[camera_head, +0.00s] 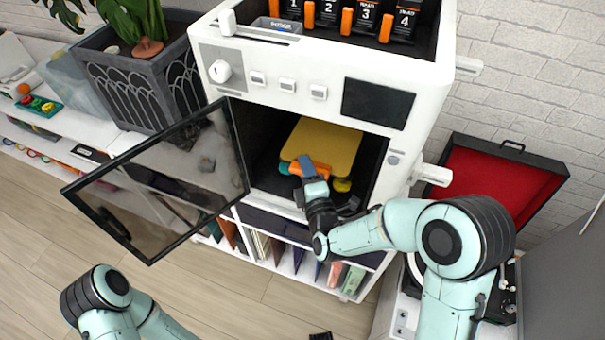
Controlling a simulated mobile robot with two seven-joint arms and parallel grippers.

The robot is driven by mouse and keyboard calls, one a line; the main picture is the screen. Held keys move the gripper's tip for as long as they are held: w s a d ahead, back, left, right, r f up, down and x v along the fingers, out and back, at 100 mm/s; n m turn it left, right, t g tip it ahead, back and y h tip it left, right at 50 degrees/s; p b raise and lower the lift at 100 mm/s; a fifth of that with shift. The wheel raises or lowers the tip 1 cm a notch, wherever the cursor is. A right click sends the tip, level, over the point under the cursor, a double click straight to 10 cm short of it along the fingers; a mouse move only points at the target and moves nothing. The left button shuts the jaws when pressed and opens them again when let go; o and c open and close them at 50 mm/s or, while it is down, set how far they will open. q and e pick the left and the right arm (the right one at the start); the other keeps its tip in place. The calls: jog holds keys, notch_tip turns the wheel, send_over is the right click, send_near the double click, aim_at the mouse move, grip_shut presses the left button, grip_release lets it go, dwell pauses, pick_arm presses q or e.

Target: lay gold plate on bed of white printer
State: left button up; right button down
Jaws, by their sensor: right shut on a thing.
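The white printer (222,45) stands in the middle with its dark glass door (165,178) swung open to the left. The gold plate (333,142) is inside its dark chamber, roughly level. My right gripper (308,172) reaches into the chamber and is shut at the plate's near edge. An orange piece (322,168) shows at its fingertips. The bed under the plate is mostly hidden, so I cannot tell whether the plate touches it. A small dark part at the bottom edge may be my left gripper (320,336); its fingers are not readable.
Numbered black-and-orange cartridges (365,18) sit on top of the printer. A small yellow round thing (342,185) is near the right gripper. A shelf with books (285,255) is below. A red-lined open case (490,180) stands right, a grey planter (130,85) left.

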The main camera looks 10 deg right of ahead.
jog(key=shift+w+d, duration=0.6)
jog(key=shift+w, duration=0.3)
jog(key=shift+w+d+f, duration=0.1)
jog(key=shift+f, duration=0.1)
jog(key=shift+f+b, duration=0.55)
jog(key=shift+b, duration=0.05)
grip_release()
jog(key=shift+f, duration=0.15)
jog(key=shift+f+b, duration=0.45)
jog(key=shift+b, duration=0.25)
